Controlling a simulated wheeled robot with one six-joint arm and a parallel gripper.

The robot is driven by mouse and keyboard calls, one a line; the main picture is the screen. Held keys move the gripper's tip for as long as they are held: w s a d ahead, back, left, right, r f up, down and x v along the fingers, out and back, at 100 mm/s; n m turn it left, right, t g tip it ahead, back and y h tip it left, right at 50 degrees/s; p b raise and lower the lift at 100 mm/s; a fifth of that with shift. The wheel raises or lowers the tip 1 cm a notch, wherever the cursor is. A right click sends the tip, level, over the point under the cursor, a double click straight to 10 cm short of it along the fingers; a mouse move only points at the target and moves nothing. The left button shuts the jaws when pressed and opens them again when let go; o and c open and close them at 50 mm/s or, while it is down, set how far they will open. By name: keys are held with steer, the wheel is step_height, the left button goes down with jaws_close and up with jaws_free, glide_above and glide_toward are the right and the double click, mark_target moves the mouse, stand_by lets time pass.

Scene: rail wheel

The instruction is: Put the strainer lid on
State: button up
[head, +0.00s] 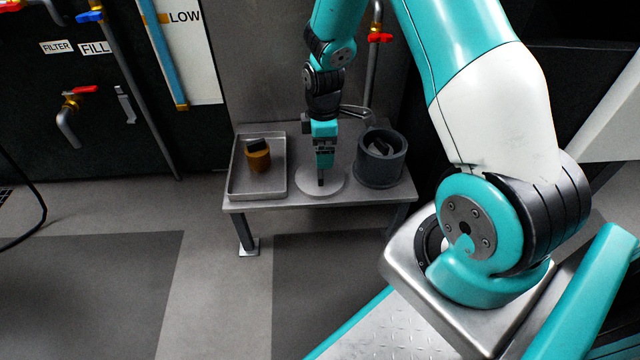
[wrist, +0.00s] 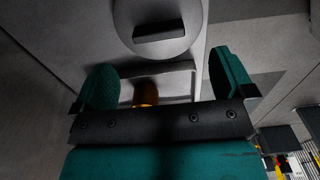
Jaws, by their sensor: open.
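The strainer lid is a flat round grey disc (head: 306,189) lying on a low grey bench, between a tray and a dark pot. In the wrist view the disc (wrist: 132,18) carries a dark bar handle (wrist: 159,32). My gripper (head: 321,178) points down over the disc and hides its middle. In the wrist view its two green-padded fingers (wrist: 163,82) are apart with nothing held between them; the handle appears beyond the fingertips. The dark grey round pot (head: 380,172), apparently the strainer body, stands right of the disc, open at the top with a dark piece inside.
A shallow metal tray (head: 236,178) on the bench's left holds an orange-brown cylinder (head: 258,160) with a dark top. Behind are a grey panel and a pipe with a red-handled valve (head: 379,37). The floor in front of the bench is clear.

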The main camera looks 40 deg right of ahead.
mark_target(320, 174)
step_height(320, 174, down, 3)
steer(key=shift+f+b, duration=0.15)
steer(key=shift+b, duration=0.4)
steer(key=f+b, duration=0.4)
steer(key=f, duration=0.1)
steer(key=shift+w+a+f+b, duration=0.15)
steer(key=shift+w+b, duration=0.15)
steer(key=shift+w, duration=0.05)
steer(key=c, duration=1)
